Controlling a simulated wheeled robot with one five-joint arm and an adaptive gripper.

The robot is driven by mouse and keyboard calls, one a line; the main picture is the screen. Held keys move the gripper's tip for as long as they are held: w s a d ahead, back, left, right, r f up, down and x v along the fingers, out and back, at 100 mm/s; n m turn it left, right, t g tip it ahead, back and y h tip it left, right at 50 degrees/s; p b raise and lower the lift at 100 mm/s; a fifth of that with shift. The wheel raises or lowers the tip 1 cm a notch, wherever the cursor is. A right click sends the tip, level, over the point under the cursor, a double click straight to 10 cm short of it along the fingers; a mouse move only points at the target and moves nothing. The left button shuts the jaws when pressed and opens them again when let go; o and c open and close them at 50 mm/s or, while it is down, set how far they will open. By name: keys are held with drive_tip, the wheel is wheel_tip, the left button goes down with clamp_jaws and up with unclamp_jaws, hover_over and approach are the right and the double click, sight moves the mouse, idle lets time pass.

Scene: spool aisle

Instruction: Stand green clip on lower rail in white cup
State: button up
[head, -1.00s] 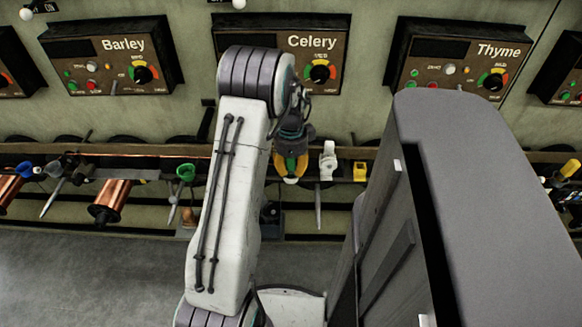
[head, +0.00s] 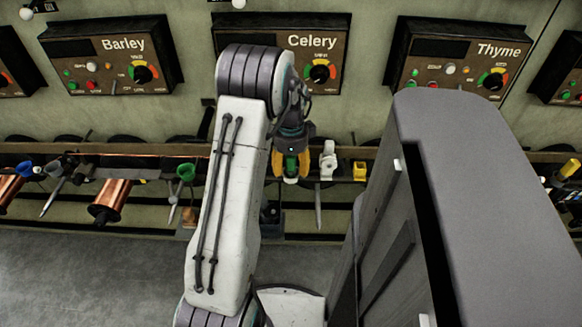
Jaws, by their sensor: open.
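My gripper (head: 291,167) hangs at the upper rail (head: 225,175), below the Celery panel. Its orange-yellow fingers are apart. A small green piece (head: 291,164) shows between them; it may be the green clip, but the arm and fingers hide much of it. I cannot tell whether the fingers touch it. A white item (head: 328,160) stands just right of the gripper on the rail; I cannot tell whether it is the white cup. The lower rail (head: 330,237) runs beneath, partly hidden by my arm.
A yellow holder (head: 360,171) sits right of the white item. A green cup (head: 186,171), a copper spool (head: 110,203) and a blue cup (head: 25,169) are to the left. Floor at left is clear.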

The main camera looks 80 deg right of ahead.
wheel_tip(320, 180, up, 11)
drive_tip(key=shift+a+r, duration=0.1)
idle(0.4)
drive_tip(key=shift+w, duration=0.1)
idle(0.4)
